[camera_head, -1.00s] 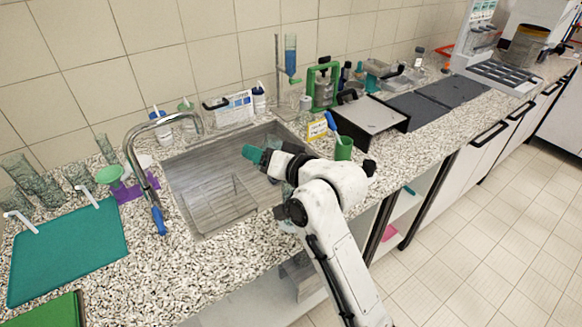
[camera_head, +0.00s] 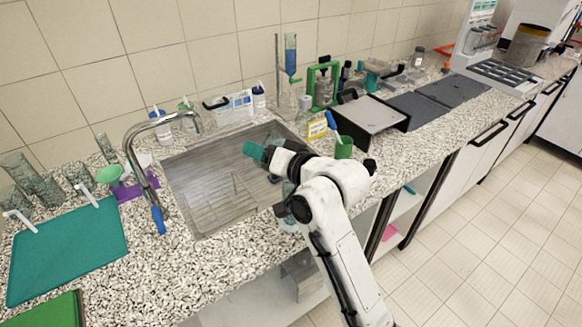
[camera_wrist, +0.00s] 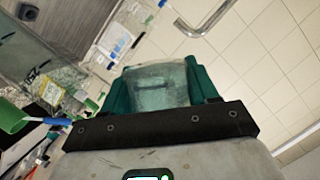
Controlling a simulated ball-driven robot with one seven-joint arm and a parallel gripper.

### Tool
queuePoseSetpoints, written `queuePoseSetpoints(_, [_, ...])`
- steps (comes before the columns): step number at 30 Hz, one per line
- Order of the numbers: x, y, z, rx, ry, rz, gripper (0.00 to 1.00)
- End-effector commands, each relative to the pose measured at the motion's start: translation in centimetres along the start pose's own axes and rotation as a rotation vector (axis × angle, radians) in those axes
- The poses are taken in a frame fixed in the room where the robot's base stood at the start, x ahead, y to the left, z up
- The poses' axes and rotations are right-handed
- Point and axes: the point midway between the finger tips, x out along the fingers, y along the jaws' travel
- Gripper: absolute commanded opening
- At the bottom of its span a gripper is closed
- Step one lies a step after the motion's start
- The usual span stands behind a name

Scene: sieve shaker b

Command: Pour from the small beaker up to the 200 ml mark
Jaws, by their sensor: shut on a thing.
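My gripper (camera_wrist: 158,84) has teal fingers, shut on a clear small beaker (camera_wrist: 155,92) in the wrist view. The beaker shows a dark line across it; I cannot tell its liquid level. In the head view my gripper (camera_head: 254,151) is over the sink's right part, and the beaker is hard to make out there. A glassy vessel (camera_head: 286,222) shows in part at the sink's front right, mostly hidden by my arm. I cannot read any 200 ml mark.
The steel sink (camera_head: 205,205) lies under my gripper, with the faucet (camera_head: 135,150) at left. Several glass vessels (camera_head: 40,185) stand at far left.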

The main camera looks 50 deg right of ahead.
Motion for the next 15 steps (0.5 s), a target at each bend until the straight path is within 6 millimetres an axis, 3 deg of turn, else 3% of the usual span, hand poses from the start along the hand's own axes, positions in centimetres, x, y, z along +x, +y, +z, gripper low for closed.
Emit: queuePoseSetpoints(15, [0.01,0.13,0.03,0.03,0.002,-0.01,0.24])
